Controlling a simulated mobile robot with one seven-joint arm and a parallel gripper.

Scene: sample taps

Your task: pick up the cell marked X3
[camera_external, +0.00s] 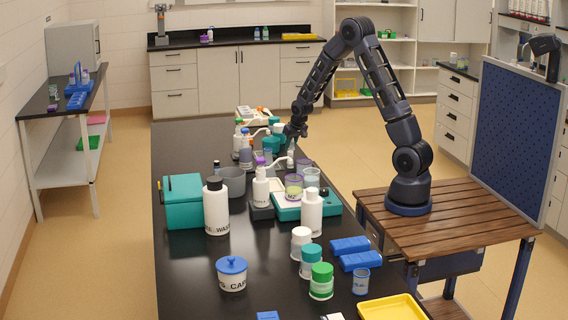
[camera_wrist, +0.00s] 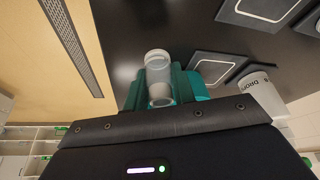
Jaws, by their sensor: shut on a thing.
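My gripper (camera_external: 291,143) is at the far half of the black bench, close to a teal-topped container (camera_external: 272,143). In the wrist view it is shut on a pale, translucent round cell (camera_wrist: 159,82) with a whitish end, which sits between teal parts (camera_wrist: 183,84). A purple-rimmed cell marked M2 (camera_external: 294,187) and a clear cell (camera_external: 312,177) stand by a teal device (camera_external: 290,211).
A white wash bottle (camera_external: 216,207), a teal box (camera_external: 183,203) and a grey pot (camera_external: 232,181) crowd the bench. A white container marked DROP (camera_wrist: 262,94) is right of the gripper in the wrist view. Blue racks (camera_external: 350,246) and a yellow tray (camera_external: 391,308) are nearer.

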